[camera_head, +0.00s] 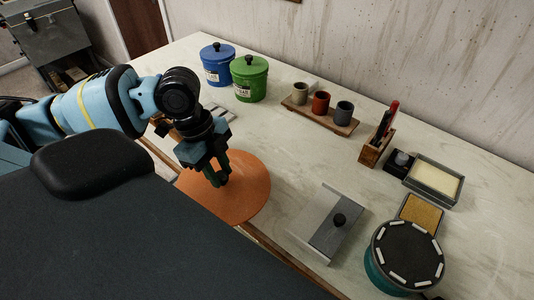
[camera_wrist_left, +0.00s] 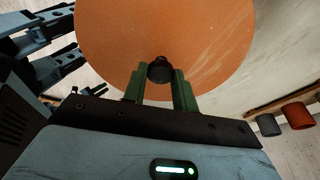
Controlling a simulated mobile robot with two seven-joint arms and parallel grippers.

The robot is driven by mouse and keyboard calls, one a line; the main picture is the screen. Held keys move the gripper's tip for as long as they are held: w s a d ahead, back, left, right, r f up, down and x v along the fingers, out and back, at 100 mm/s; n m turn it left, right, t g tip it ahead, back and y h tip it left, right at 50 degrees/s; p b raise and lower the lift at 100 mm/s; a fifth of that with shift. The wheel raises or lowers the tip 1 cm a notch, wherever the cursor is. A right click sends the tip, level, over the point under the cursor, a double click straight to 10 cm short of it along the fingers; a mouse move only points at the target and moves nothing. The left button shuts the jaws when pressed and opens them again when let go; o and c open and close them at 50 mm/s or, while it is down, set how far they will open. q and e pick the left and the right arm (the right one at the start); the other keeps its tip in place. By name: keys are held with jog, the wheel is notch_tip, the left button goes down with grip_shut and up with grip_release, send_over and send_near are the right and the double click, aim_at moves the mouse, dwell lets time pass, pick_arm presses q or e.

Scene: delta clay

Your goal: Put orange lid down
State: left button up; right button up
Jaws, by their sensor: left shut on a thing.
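The orange lid (camera_head: 246,190) is a wide flat disc with a small black knob (camera_wrist_left: 160,70). My left gripper (camera_head: 218,178) is shut on the knob, with a green finger on each side of it in the left wrist view (camera_wrist_left: 160,88). The lid (camera_wrist_left: 205,45) looks roughly level in the head view and covers part of the table's front edge. I cannot tell whether its underside touches the table (camera_head: 290,160).
A blue canister (camera_head: 217,68) and a green canister (camera_head: 249,82) stand at the back. A wooden tray (camera_head: 345,128) holds three cups. Bare table lies between lid and tray.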

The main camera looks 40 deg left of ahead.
pick_arm(q)
jog(key=w, duration=0.4)
jog(key=w+d+f, duration=0.1)
jog(key=w, duration=0.9)
jog(key=shift+d+f, duration=0.15)
jog(key=shift+d, duration=0.25)
jog(key=shift+w, duration=0.25)
jog(key=shift+w+f, duration=0.1)
jog(key=shift+f, duration=1.65)
jog(key=shift+f, duration=0.15)
jog(key=o, duration=1)
jog(key=shift+o, duration=0.2)
